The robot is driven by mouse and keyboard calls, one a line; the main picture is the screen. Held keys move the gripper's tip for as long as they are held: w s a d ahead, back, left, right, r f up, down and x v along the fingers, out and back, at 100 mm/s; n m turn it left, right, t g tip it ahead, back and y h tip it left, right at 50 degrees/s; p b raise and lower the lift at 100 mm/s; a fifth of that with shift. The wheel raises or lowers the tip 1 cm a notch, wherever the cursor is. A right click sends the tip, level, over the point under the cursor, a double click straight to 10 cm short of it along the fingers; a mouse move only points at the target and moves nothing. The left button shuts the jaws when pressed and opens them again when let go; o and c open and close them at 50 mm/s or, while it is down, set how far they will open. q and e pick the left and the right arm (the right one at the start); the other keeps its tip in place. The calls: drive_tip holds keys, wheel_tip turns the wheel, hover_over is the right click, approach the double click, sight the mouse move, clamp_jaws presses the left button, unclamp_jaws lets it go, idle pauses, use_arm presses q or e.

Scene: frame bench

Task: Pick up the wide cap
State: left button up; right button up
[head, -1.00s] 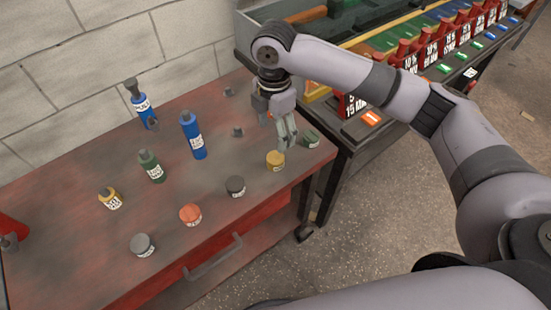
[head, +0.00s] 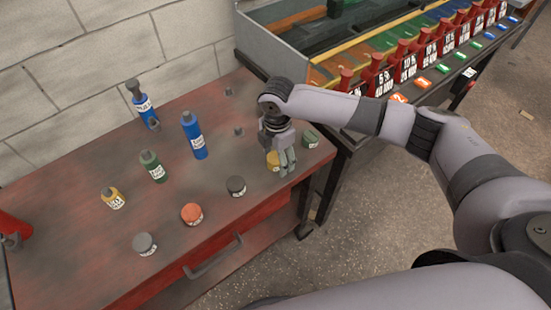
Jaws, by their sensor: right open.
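Small dark grey cap-like pieces stand on the red bench: one (head: 238,131) left of my right gripper and another (head: 228,91) farther back. I cannot tell which is the wide cap. My right gripper (head: 281,170) is open and points down at the right end of the bench. It is in front of the yellow jar (head: 270,158) and partly hides it. I cannot tell whether its fingers touch the jar. My left gripper is not in view.
Grey (head: 144,243), orange (head: 191,213), dark (head: 236,186) and green (head: 309,140) jars line the front. A bin rack (head: 400,50) stands at right.

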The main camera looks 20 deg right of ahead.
drive_tip(key=shift+c, duration=0.4)
drive_tip(key=c, duration=1.3)
drive_tip(key=shift+r, duration=0.15)
